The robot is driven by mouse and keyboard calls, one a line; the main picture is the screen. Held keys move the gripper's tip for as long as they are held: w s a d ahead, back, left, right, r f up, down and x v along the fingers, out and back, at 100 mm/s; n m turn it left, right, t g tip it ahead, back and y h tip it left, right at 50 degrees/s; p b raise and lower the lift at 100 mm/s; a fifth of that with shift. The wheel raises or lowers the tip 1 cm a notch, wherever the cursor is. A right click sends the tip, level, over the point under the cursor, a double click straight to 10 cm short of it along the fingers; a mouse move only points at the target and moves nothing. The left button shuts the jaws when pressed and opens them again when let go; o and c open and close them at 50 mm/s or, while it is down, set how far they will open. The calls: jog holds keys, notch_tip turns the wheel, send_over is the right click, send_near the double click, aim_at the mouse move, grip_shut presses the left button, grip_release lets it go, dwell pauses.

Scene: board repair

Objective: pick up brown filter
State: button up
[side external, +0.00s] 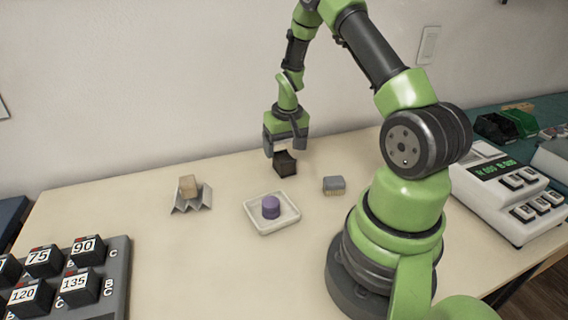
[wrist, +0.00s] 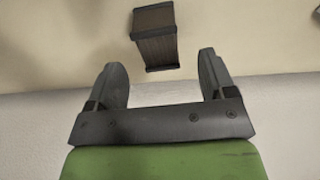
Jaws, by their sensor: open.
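The brown filter (side external: 285,163) is a small dark brown block on the table near the back wall. It also shows in the wrist view (wrist: 155,38), with ribbed sides and darker end plates, just beyond and between the fingertips. My gripper (side external: 284,150) points down just over and behind the filter in the side view. In the wrist view my gripper (wrist: 163,72) is open, its two grey fingers spread wide with nothing between them. Whether a finger touches the filter cannot be told.
A white tray (side external: 256,229) holds a purple cylinder (side external: 271,207). A tan block (side external: 188,186) sits on a grey zigzag stand (side external: 191,203). A grey and yellow block (side external: 334,185) lies to the right. A numbered block rack (side external: 115,275) and a white device (side external: 512,190) flank the table.

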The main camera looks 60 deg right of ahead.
aim_at(284, 156)
jog(key=f, duration=0.4)
jog(key=shift+w+d+f, duration=0.15)
jog(key=shift+d+f, duration=0.05)
jog(key=shift+f, duration=0.15)
jog(key=c, duration=1)
jog(key=shift+r, duration=0.15)
